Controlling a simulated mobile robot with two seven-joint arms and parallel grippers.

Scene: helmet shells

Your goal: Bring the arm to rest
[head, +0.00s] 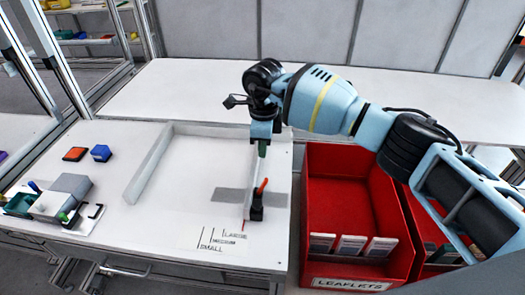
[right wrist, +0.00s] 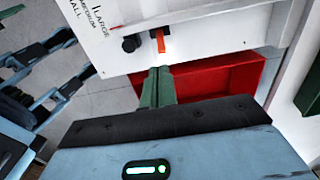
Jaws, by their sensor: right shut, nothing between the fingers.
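My right arm (head: 330,100) comes in from the right and reaches over the white table. Its gripper (head: 263,148) points down above the table, near the right side of a white frame. In the right wrist view, the green fingers (right wrist: 158,88) are together with nothing between them. A black clamp with an orange-red handle (head: 262,188) stands on the table just in front of the gripper. It also shows beyond the fingertips in the right wrist view (right wrist: 160,42), apart from them.
A red bin labelled LEAFLETS (head: 362,269) stands right of the table, with another red bin beside it. The white frame (head: 150,163) marks the work area. An orange block (head: 75,154), a blue block (head: 101,153) and small tools lie at left. The back table (head: 190,88) is clear.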

